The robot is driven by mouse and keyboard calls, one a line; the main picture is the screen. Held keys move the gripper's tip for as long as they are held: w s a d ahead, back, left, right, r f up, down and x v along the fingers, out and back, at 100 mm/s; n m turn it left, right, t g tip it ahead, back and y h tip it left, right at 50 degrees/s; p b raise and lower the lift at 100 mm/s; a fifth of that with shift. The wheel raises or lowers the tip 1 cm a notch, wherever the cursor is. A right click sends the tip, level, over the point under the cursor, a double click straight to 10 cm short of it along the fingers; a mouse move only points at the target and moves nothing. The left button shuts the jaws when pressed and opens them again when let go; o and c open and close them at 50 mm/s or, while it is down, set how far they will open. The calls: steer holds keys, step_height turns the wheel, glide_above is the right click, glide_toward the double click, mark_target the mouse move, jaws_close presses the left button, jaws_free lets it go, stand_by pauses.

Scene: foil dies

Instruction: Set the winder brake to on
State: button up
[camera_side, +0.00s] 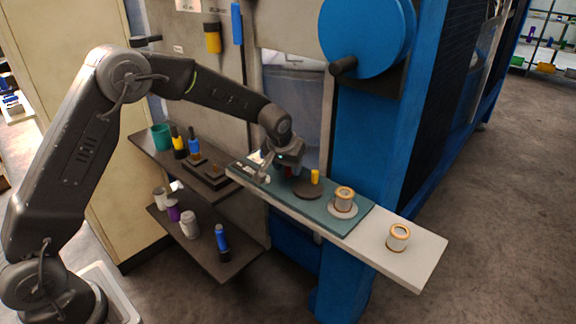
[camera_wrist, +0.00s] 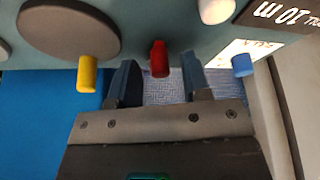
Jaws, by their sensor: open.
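A teal panel (camera_side: 272,187) on a pale shelf carries several small knobs. My gripper (camera_side: 280,170) is low over its left part. In the wrist view my gripper (camera_wrist: 158,62) is open, with a red peg-like lever (camera_wrist: 159,58) between its two dark fingers. Gaps show on both sides of the red lever. A yellow peg (camera_wrist: 87,73) is left of the fingers and a blue peg (camera_wrist: 242,65) is right of them. No readable label tells which of these is the winder brake. In the side view my gripper partly hides the red lever.
A dark disc (camera_side: 307,189) lies beside the yellow peg (camera_side: 315,176). A spool (camera_side: 344,198) stands on a white disc, and another roll (camera_side: 398,237) sits on the shelf's right end. A blue machine column stands behind. Dark shelves with bottles are at the left.

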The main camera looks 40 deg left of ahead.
steer(key=v, duration=1.3)
steer(key=shift+r, duration=0.3)
steer(key=shift+s+d, duration=0.1)
steer(key=shift+s, duration=0.05)
steer(key=s+r+m+t+h, duration=0.1)
steer(key=s+r, duration=0.2)
steer(key=s, duration=0.8)
steer(key=s+r+m, duration=0.2)
steer(key=s+r, duration=0.2)
steer(key=s, duration=0.7)
steer(key=s+d+f, duration=0.1)
steer(key=s+f, duration=0.2)
steer(key=s, duration=0.5)
steer(key=shift+s+d+m, duration=0.25)
steer(key=shift+s+m, duration=0.05)
steer(key=shift+m, duration=0.1)
steer(key=shift+f, duration=0.1)
